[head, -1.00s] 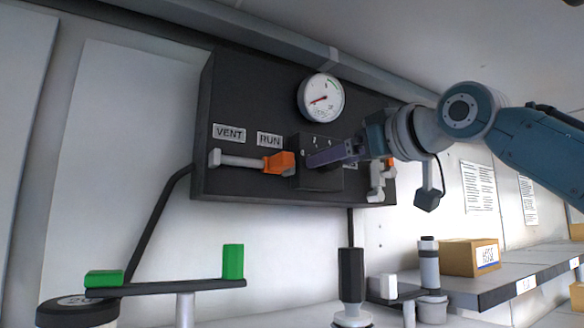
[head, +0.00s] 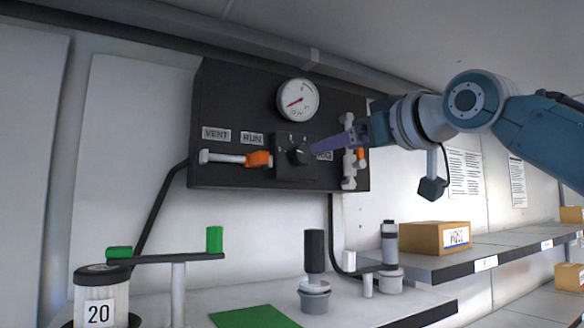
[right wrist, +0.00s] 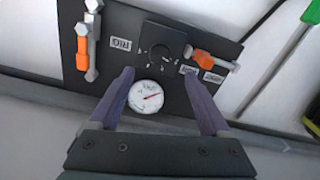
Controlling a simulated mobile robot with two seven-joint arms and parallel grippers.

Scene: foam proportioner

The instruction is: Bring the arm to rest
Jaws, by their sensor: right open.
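My right gripper (head: 320,146) comes in from the right in the head view, in front of the dark control panel (head: 225,100). Its purple fingers are open, with nothing between them. They point toward a black round selector knob (head: 298,155), which looks free of them. In the right wrist view the gripper (right wrist: 156,75) has its two fingers spread apart, with the knob (right wrist: 160,60) beyond the fingertips and the gauge (right wrist: 146,97) showing between the fingers. My left gripper is in neither view.
A lever with an orange end (head: 258,159) sits left of the knob, and a white valve with orange (head: 350,165) sits right of it, close to my gripper. Below are a bench with a green mat (head: 254,317), a black-handled cylinder (head: 315,250), and a shelf with a cardboard box (head: 434,237).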

